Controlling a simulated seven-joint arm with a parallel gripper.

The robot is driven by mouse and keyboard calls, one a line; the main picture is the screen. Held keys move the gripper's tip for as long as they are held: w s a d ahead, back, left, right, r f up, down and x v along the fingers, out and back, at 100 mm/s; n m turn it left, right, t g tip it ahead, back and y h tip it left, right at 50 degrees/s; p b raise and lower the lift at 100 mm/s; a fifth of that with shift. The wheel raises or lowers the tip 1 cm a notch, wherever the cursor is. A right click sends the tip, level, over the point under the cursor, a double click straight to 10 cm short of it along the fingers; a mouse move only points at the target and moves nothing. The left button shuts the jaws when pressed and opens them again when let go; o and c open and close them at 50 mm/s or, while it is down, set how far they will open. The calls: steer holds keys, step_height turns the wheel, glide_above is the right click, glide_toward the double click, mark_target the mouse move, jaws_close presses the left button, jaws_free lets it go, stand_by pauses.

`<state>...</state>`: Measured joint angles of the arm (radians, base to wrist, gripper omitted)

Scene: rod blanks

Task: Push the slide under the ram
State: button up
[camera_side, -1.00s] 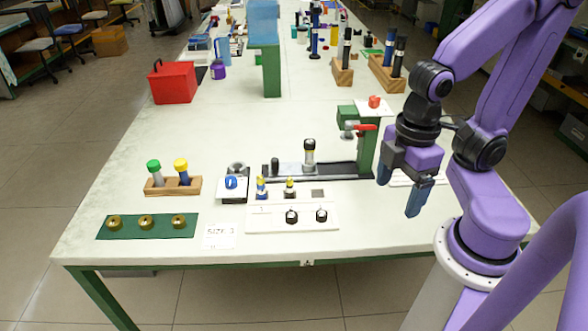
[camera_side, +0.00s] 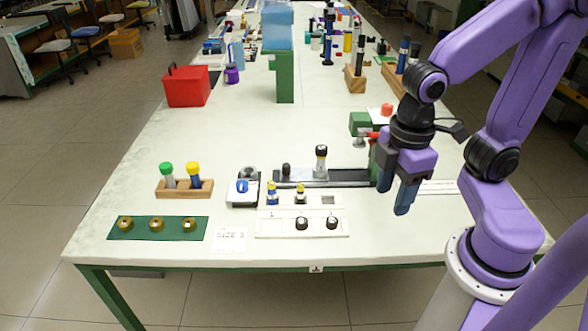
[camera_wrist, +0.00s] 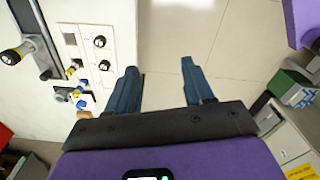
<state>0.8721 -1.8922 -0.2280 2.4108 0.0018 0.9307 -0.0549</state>
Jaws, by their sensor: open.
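The slide (camera_side: 304,175) is a silver block on a dark rail (camera_side: 345,179). A black knob (camera_side: 286,170) stands at its left end, and a rod with a dark top and pale yellow band (camera_side: 321,163) stands upright at its right. The green press with the ram (camera_side: 362,124) and a red lever is at the rail's right end, right of the slide. My gripper (camera_side: 404,203) is open and empty, right of the press and above the table. It partly hides the press column. In the wrist view my gripper (camera_wrist: 158,65) points over floor; the rail (camera_wrist: 32,30) is left.
A wooden rack (camera_side: 184,190) and a green mat with brass rings (camera_side: 174,234) are at left. The table is open behind the rail, left of the press.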

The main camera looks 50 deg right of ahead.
steer(key=w+a+r+m, duration=0.1)
steer(key=w+a, duration=0.2)
steer(key=w, duration=0.8)
steer(key=m, duration=0.2)
glide_above(287, 164)
step_height(287, 164, down, 6)
steer(key=f, duration=1.7)
steer(key=shift+a, duration=0.2)
jaws_close()
steer(key=shift+d, duration=0.1)
